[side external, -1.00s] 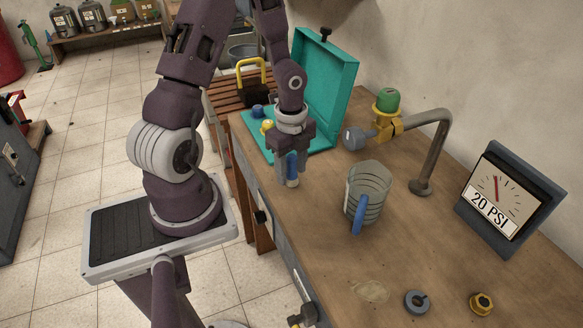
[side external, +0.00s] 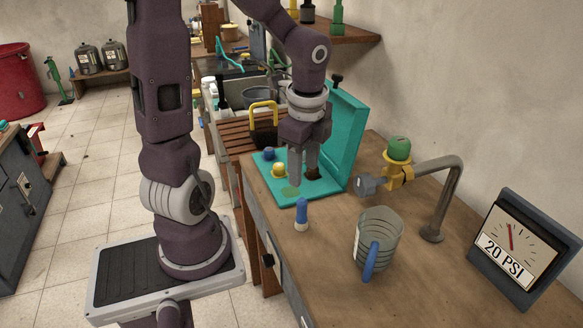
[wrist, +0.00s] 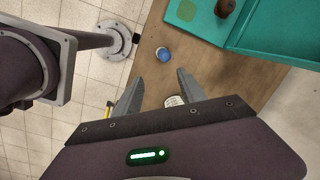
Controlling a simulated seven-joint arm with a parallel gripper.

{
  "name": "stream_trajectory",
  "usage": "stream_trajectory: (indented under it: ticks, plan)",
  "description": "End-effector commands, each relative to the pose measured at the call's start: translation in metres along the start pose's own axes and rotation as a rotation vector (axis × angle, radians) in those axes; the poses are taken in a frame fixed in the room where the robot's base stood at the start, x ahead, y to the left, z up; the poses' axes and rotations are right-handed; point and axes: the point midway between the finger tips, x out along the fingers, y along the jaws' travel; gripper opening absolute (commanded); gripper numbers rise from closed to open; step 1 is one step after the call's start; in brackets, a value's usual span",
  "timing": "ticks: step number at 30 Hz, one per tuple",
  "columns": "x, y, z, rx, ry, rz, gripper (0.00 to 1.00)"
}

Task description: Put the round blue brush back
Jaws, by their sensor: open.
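A blue piece with a pale base, seemingly the round blue brush (side external: 301,215), stands upright on the wooden bench in front of the teal case (side external: 325,187). In the wrist view its blue round top (wrist: 163,54) lies just beyond my fingertips. My gripper (side external: 304,178) is open, empty and raised above the brush, apart from it; the fingers show apart in the wrist view (wrist: 160,76). The open case holds another round blue piece (side external: 269,154), a yellow piece (side external: 279,170) and a brown piece (side external: 313,173). A bare green patch (side external: 290,193) shows on its near side.
A clear pitcher with a blue handle (side external: 371,262) stands right of the brush. A bent pipe (side external: 448,200) with a green-topped yellow valve (side external: 398,160) and a pressure gauge (side external: 515,240) stand farther right. The case lid (side external: 345,135) rises behind my gripper.

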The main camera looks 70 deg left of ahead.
Motion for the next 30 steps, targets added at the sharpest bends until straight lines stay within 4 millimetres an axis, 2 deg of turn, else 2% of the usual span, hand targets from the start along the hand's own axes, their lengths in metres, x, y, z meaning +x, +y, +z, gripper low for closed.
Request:
stream_trajectory:
  ticks: [1, 3, 6, 9, 12, 30]
  plan:
    - [-0.023, 0.014, -0.01, -0.114, -0.006, -0.074, 0.48]
    - [-0.053, 0.039, -0.021, -0.341, 0.049, -0.161, 0.48]
    - [-0.087, 0.079, -0.031, -0.638, 0.216, -0.209, 0.48]
    - [-0.105, 0.11, -0.034, -0.846, 0.379, -0.165, 0.48]
    - [-0.113, 0.126, -0.035, -0.951, 0.462, -0.111, 0.48]
    - [-0.115, 0.129, -0.035, -0.979, 0.478, -0.098, 0.48]
